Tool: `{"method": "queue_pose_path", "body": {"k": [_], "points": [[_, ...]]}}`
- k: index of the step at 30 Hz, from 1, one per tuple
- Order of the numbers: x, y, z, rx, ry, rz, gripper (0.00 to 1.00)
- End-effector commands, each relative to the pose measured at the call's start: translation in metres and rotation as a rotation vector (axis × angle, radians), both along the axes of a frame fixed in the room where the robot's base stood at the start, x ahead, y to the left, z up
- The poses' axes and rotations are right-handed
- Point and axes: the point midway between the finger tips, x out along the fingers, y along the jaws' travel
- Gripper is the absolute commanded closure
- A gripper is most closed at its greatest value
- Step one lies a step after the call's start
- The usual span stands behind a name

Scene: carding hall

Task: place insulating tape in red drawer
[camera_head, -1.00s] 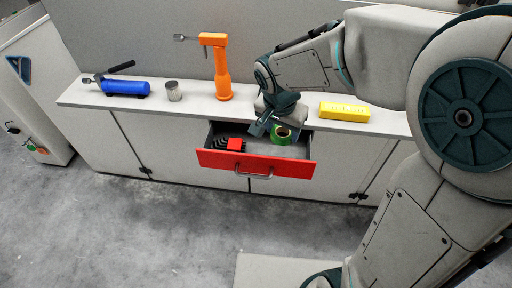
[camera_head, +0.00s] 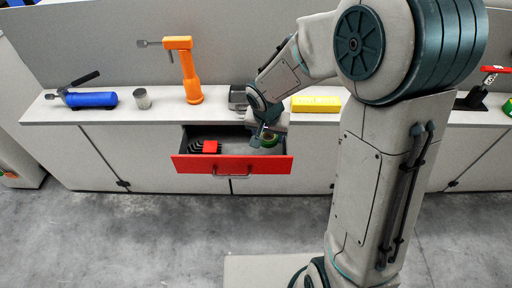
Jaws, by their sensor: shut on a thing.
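The red drawer (camera_head: 232,165) is pulled open from the grey cabinet. The green roll of insulating tape (camera_head: 269,141) is at the right side of the drawer opening. My gripper (camera_head: 262,136) reaches down over the drawer and is shut on the tape at its left side. My wrist covers part of the view there. I cannot tell whether the tape touches the drawer floor. A red object with black parts (camera_head: 208,147) lies at the left inside the drawer.
On the counter (camera_head: 222,112) stand a blue cylinder tool (camera_head: 92,100), a metal cup (camera_head: 142,99), an orange tool (camera_head: 189,75), a grey metal item (camera_head: 238,97) and a yellow block (camera_head: 316,104). A red-handled tool (camera_head: 477,92) is at far right. The drawer's middle is clear.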

Motion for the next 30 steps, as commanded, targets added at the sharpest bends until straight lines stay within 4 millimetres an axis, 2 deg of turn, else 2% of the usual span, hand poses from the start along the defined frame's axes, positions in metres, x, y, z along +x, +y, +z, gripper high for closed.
{"method": "queue_pose_path", "body": {"k": [3, 7, 16, 29, 30], "points": [[0.001, 0.02, -0.013, -0.001, 0.002, 0.004, 0.68], [0.003, 0.029, -0.018, 0.0, 0.0, 0.001, 0.68], [0.002, 0.029, -0.055, -0.002, 0.001, -0.001, 0.68], [0.003, 0.029, -0.061, -0.001, -0.001, -0.001, 0.68], [0.003, 0.029, -0.061, -0.001, -0.001, -0.001, 0.44]]}}
